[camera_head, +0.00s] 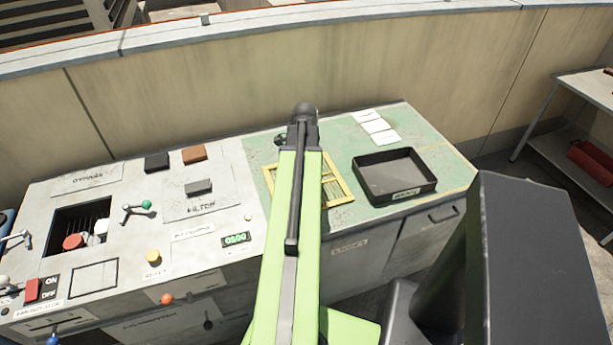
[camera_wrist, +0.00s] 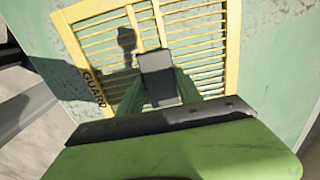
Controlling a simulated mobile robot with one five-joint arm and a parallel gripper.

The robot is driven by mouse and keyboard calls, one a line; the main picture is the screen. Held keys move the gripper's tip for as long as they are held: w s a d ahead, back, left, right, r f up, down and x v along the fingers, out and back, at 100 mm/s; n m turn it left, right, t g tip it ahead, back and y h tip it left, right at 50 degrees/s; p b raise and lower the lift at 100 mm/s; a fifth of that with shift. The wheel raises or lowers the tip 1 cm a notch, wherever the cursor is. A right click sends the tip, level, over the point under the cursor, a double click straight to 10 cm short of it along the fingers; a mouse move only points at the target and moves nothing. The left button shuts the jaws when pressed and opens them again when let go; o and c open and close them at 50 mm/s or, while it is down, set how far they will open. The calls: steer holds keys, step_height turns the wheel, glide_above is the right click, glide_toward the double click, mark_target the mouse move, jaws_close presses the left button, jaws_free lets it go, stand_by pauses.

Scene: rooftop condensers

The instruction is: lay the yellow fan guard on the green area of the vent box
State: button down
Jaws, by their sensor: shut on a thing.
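The yellow fan guard (camera_head: 339,178) is a slatted frame at the green area (camera_head: 345,138) on the right part of the long grey box. My arm hides its middle in the head view. In the wrist view the guard (camera_wrist: 82,65), lettered GUARD along its left bar, fills the upper middle over green surface. My gripper (camera_wrist: 158,84) is shut on the guard, at a grey block standing over its slats. The head view hides my fingers behind the arm. I cannot tell whether the guard rests flat or hangs slightly above the green.
A black tray (camera_head: 432,184) stands right of the guard, with white cards (camera_head: 376,126) behind it. To the left are a black block (camera_head: 157,162), a brown block (camera_head: 194,154), a grey block (camera_head: 198,187), levers and buttons. A wall runs behind.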

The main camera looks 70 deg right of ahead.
steer(key=shift+f, duration=0.2)
steer(key=c, duration=0.8)
jaws_free()
steer(key=shift+r, duration=0.1)
step_height(320, 180, up, 12)
steer(key=p, duration=1.2)
steer(key=shift+r, duration=0.2)
steer(key=shift+f, duration=0.1)
